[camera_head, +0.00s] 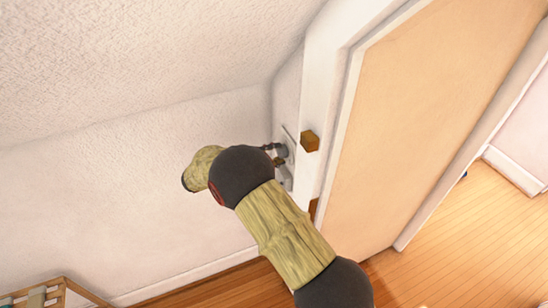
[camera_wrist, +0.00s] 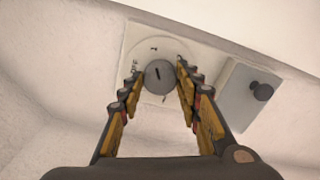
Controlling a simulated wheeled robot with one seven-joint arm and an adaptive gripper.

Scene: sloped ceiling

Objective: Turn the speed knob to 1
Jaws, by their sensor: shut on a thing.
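The speed knob (camera_wrist: 160,75) is a round grey dial with a dark mark near its top, on a pale square wall plate (camera_wrist: 135,42). A faint round scale surrounds it, its figures too small to read. My gripper (camera_wrist: 160,77) has its two fingers on either side of the knob, closed on it. In the head view my gripper (camera_head: 268,148) is at the wall beside the door frame, partly hidden by my arm. The knob itself cannot be made out there.
A second grey wall plate with a dark round knob (camera_wrist: 262,91) is right of the speed knob. A door frame (camera_head: 325,75) and tan door (camera_head: 425,115) stand right of my arm. The sloped ceiling (camera_head: 130,55) hangs above left. A wooden rack (camera_head: 45,293) is at lower left.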

